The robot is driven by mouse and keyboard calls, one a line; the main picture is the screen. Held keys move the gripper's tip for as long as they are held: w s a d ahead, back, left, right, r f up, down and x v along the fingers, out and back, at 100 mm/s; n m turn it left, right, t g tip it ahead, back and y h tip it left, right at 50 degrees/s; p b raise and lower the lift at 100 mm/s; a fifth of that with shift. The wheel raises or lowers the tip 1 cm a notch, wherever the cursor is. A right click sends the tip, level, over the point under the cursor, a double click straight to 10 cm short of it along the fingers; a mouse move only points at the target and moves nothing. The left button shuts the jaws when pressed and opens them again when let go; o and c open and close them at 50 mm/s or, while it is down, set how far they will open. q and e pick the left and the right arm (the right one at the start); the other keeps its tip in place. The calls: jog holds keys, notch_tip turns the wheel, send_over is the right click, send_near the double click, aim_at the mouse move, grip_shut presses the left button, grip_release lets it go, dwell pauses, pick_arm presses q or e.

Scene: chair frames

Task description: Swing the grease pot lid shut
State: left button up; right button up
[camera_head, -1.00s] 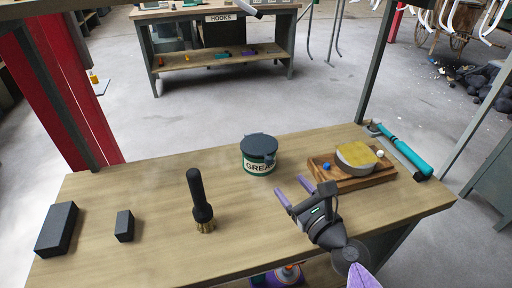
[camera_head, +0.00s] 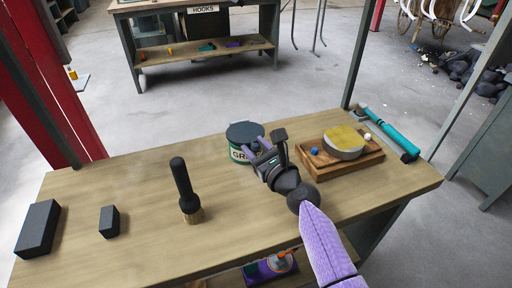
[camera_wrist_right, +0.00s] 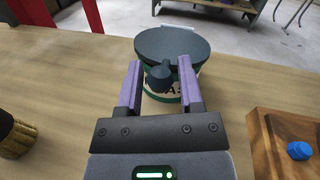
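The grease pot (camera_head: 240,154) stands upright on the workbench, green and white with a "GREASE" label partly covered by my right gripper. Its dark grey lid (camera_head: 245,131) lies across the top; I cannot tell whether it is fully down. In the right wrist view the lid (camera_wrist_right: 168,43) is a wide disc, with a dark rounded tab (camera_wrist_right: 160,78) at its near side. My right gripper (camera_head: 255,148) is open at the pot's near side. In the right wrist view its purple fingers (camera_wrist_right: 160,68) stand on either side of the tab, without visible grip. My left gripper is not in view.
A wooden tray (camera_head: 312,162) with a yellow-topped round pad (camera_head: 344,140) sits right of the pot. A black-handled brush (camera_head: 184,185) stands to the left, with two dark blocks (camera_head: 38,228) beyond. A teal-handled tool (camera_head: 388,132) lies at the right edge.

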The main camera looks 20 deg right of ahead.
grip_shut()
dwell(0.5)
dwell(0.6)
